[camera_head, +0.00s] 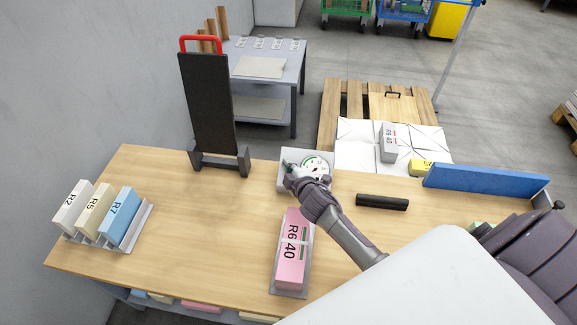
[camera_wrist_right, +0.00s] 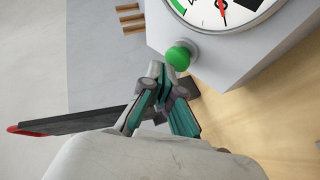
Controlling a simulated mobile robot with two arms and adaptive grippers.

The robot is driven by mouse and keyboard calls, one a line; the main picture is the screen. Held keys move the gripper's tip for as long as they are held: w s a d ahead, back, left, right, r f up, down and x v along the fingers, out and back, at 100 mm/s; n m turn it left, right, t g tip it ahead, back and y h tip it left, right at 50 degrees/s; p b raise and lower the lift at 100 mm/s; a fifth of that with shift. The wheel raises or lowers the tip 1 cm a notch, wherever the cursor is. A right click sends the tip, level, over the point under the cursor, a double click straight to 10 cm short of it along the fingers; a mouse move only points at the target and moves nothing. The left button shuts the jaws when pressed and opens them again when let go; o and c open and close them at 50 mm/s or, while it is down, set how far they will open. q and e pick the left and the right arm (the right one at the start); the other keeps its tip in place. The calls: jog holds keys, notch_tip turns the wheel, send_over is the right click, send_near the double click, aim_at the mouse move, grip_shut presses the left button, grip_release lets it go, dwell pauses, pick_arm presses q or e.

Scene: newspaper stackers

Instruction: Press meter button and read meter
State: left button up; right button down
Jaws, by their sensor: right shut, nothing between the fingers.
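The meter is a light grey box (camera_head: 288,155) at the back middle of the table, with a round white dial (camera_head: 318,162). In the right wrist view the dial (camera_wrist_right: 232,14) is cut off at the top edge. Its red needle and some marks show, but I cannot read a value. A round green button (camera_wrist_right: 180,56) sticks out of the box face below the dial. My right gripper (camera_head: 288,170) is shut and empty at the meter. In the right wrist view its fingertips (camera_wrist_right: 156,70) are just beside the button; I cannot tell whether they touch it.
A black upright stand with a red handle (camera_head: 208,100) is left of the meter. A pink R6 box (camera_head: 292,245) lies in front, a black bar (camera_head: 382,202) to the right. Boxes R2, R5 and R7 (camera_head: 120,215) stand in a left rack. The middle-left tabletop is clear.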

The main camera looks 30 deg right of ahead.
jog(key=shift+w+d+f+b, duration=0.15)
jog(key=shift+w+f+b, duration=0.05)
jog(key=shift+f+b, duration=0.2)
dwell(0.8)
jog(key=shift+r, duration=0.1)
jog(key=shift+s+a+r+p, duration=0.25)
jog(key=shift+s+r+p, duration=0.15)
jog(key=shift+r+p, duration=0.35)
jog(key=shift+f, duration=0.1)
jog(key=r+p, duration=0.1)
jog(key=s+a+r+p, duration=0.1)
jog(key=r+p, duration=0.1)
jog(key=s+r+p, duration=0.1)
jog(key=shift+a+r+p, duration=0.2)
jog(key=shift+a+p, duration=0.05)
jog(key=shift+p, duration=0.1)
dwell(0.4)
